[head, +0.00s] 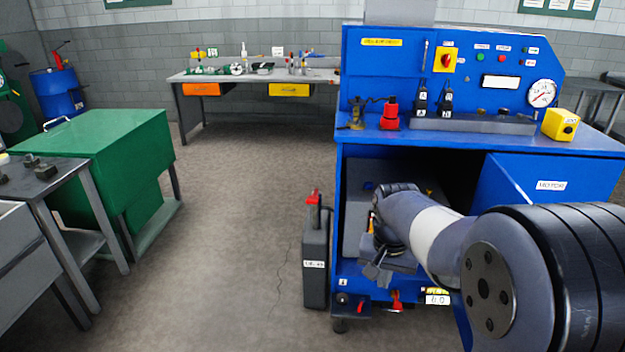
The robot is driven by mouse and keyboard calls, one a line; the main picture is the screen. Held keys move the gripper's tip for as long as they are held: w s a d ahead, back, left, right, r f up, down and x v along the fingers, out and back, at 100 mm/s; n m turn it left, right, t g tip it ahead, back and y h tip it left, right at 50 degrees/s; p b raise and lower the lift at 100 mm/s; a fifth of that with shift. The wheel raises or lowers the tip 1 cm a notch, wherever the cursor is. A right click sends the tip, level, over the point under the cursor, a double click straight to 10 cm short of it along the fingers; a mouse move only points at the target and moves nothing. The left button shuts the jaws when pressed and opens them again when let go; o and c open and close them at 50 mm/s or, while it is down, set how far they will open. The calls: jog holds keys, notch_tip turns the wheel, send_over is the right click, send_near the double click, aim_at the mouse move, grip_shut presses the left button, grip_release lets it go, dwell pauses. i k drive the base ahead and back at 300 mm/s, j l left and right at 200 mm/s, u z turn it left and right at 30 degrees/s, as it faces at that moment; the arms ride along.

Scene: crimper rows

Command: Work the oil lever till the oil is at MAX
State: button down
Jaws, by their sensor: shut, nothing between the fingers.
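I cannot tell for certain which part is the oil lever. Small red handles (397,301) show at the bottom front of the open bay of the blue machine (470,148). My gripper (375,275) is shut and empty, pointing down in the bay in front of a grey box (357,215), just above these handles. It looks apart from them, but the depth is unclear. No oil gauge or MAX mark can be read; my arm hides much of the bay.
A dark can (315,262) with a red top stands on the floor at the machine's left. The blue door labelled MOTOR (530,185) is swung open at the right. A green cabinet (105,165) stands at the left. The floor between is clear.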

aim_at(314, 199)
jog(key=i+u, duration=0.2)
jog(key=i, duration=0.75)
jog(key=i+l+u, duration=0.2)
jog(key=i, duration=0.75)
